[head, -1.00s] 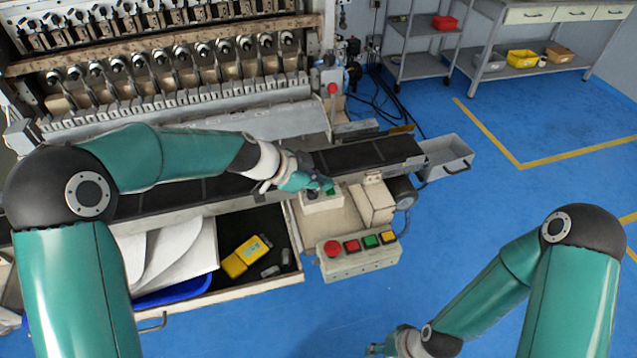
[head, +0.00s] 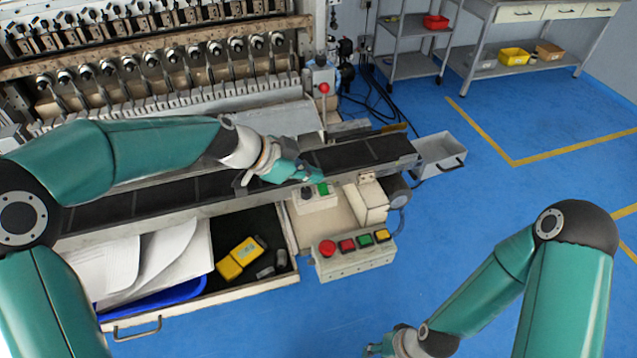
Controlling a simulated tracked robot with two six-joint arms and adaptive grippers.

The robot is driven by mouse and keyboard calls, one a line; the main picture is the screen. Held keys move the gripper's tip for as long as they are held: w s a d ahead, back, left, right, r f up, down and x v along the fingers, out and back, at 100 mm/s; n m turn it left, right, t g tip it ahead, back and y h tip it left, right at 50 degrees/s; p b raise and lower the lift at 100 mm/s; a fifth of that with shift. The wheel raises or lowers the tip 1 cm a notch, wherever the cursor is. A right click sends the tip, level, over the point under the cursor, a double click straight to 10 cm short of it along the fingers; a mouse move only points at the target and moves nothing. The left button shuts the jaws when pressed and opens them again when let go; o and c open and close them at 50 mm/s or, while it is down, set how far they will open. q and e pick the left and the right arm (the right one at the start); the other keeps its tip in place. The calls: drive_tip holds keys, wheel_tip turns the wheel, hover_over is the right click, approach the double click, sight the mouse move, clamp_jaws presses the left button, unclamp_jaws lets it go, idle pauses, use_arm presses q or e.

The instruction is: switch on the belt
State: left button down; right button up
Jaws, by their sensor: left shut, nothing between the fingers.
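The dark belt (head: 345,157) runs from the left to the right end of the machine's front. A small white switch box (head: 314,201) stands in front of the belt, with a green button (head: 323,189) and a dark knob (head: 306,192) on top. My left gripper (head: 318,178) is shut and empty, its tips just above and behind the box; I cannot tell whether they touch it. My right gripper (head: 373,349) is low at the bottom edge, mostly hidden by its own arm, so its jaws are unclear.
A control box (head: 352,262) with red, green and yellow buttons sits in front. An open drawer (head: 211,303) holds papers, a blue tray and a yellow device (head: 240,257). A grey bin (head: 440,156) is at the belt's right end. Blue floor is free on the right.

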use_arm(q)
drive_tip(key=b+v, duration=0.1)
drive_tip(key=v, duration=0.6)
drive_tip(key=shift+a, duration=0.2)
drive_tip(key=shift+s+r, duration=0.15)
